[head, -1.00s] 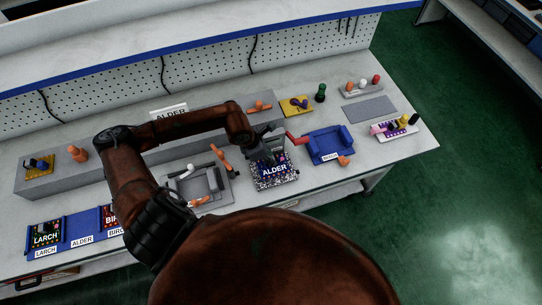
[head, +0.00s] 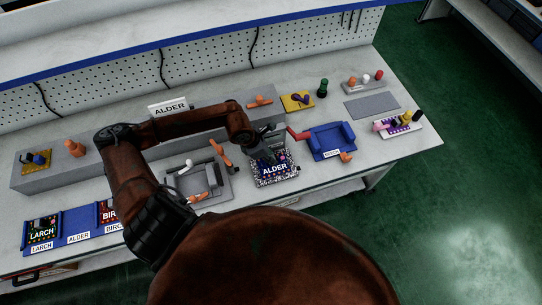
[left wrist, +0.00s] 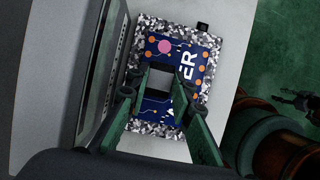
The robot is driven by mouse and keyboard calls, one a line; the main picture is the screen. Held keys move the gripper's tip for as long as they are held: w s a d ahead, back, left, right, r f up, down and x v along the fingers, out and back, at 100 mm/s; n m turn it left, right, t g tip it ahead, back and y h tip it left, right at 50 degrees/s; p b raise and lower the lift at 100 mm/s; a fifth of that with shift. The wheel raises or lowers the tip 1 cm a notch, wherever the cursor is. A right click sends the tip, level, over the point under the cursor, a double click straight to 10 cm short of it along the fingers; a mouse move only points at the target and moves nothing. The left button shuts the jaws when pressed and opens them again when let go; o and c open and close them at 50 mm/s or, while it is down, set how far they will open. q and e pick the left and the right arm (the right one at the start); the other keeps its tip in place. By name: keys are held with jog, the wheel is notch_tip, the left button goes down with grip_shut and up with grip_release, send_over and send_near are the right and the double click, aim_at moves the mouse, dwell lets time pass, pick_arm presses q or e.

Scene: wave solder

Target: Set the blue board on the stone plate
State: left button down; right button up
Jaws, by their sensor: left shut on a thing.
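The blue board (head: 276,169), marked ALDER in white, lies over the stone plate (head: 262,183), a black-and-white speckled square near the front of the bench. My left gripper (head: 264,154) is shut on the board from above and covers its upper left part. The plate's speckled rim (left wrist: 208,42) shows around the board. I cannot tell whether the board touches the plate. A small dark shape far right may be my right gripper (left wrist: 300,100).
A grey fixture (head: 215,190) with orange clamps stands left of the plate. A blue cradle (head: 330,140) stands to the right, with a red handle between. The LARCH board (head: 42,232) and a red board sit in a blue rack at front left. A grey mat (head: 372,106) is bare.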

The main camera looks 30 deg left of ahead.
pick_arm(q)
jog(key=shift+f, duration=0.35)
jog(key=c, duration=1.6)
grip_release()
jog(key=shift+r, duration=0.1)
jog(key=v, duration=1.2)
